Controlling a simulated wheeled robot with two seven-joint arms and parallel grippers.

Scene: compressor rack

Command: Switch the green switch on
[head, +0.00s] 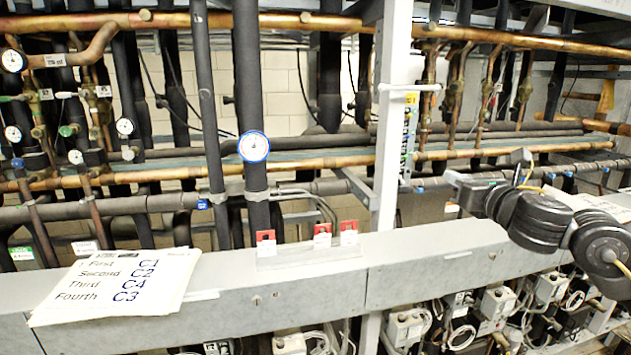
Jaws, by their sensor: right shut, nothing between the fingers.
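I cannot make out a clearly green switch in the head view. Three small red-and-white switch-like pieces, at the left (265,238), middle (322,235) and right (349,232), stand in a row on a raised part of the grey metal trunking. My right gripper (453,181) reaches in from the right, in front of the pipes and above the trunking. It is shut and empty, apart from the red pieces and to the right of them. My left gripper is not in view.
The grey trunking (430,260) runs across the front. A paper list (115,285) lies on it at left. A blue-rimmed gauge (254,146) sits on a black pipe. A grey upright post (392,120) stands between the red pieces and my right gripper. Grey boxes and cables hang below.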

